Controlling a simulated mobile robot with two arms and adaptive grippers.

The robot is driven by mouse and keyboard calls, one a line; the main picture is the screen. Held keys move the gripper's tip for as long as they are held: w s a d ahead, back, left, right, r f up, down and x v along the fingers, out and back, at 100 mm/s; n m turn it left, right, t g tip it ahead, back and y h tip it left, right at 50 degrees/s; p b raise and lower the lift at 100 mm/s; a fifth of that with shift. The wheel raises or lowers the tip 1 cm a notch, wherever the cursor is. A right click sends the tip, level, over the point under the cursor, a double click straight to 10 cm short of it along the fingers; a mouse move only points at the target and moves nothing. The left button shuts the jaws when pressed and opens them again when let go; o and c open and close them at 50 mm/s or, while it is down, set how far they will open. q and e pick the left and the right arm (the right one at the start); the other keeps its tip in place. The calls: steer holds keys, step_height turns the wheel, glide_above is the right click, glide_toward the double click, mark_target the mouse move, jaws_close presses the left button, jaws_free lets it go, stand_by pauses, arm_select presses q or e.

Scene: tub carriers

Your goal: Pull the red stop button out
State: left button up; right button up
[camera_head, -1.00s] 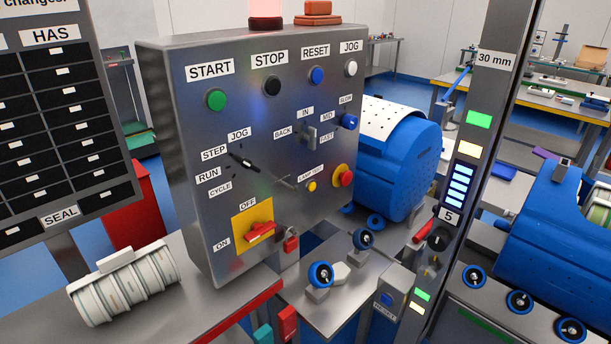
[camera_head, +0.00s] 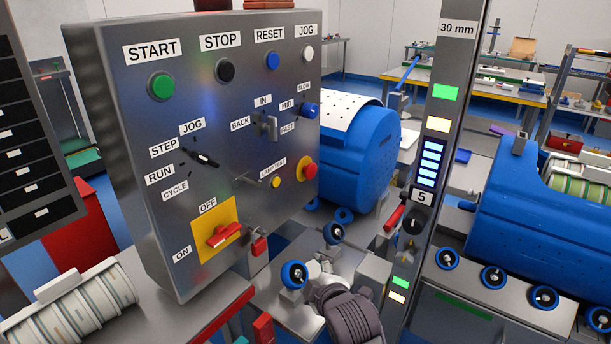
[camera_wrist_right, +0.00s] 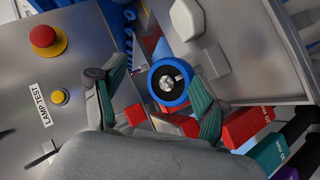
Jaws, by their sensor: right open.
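The red stop button (camera_head: 309,171) is a red mushroom head on a yellow collar, low on the right side of the grey control panel's face. In the right wrist view the red button (camera_wrist_right: 43,37) is at the upper left, outside the jaws. My right gripper (camera_head: 340,302) has come in at the bottom, below and in front of the button, apart from it. In the wrist view its two green-padded fingers (camera_wrist_right: 158,88) are spread, with a blue-rimmed knob seen between them. I cannot tell whether they touch that knob. My left gripper is not in view.
The grey control panel (camera_head: 130,120) carries other buttons, a lamp-test button (camera_head: 276,183) and a red switch (camera_head: 224,236). Blue-rimmed knobs (camera_head: 294,274) stand near my right gripper. A tall metal post (camera_head: 445,70) rises to the right. A blue drum (camera_head: 360,155) is behind the panel.

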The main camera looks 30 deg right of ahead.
mark_target(312, 173)
steer(key=w+d+r+n+t+h, duration=0.2)
steer(key=w+d+r, duration=0.1)
steer(key=r, duration=0.4)
steer(key=w+d+r+n+t+h, duration=0.1)
steer(key=w+d+r+n+t, duration=0.1)
steer(key=w+d+r, duration=0.3)
steer(key=shift+h, duration=0.3)
steer(key=x, duration=0.4)
steer(key=r+p+x, duration=0.1)
steer(key=x, duration=0.3)
steer(key=a+x, duration=0.1)
steer(key=x, duration=0.3)
steer(key=shift+w+r, duration=0.2)
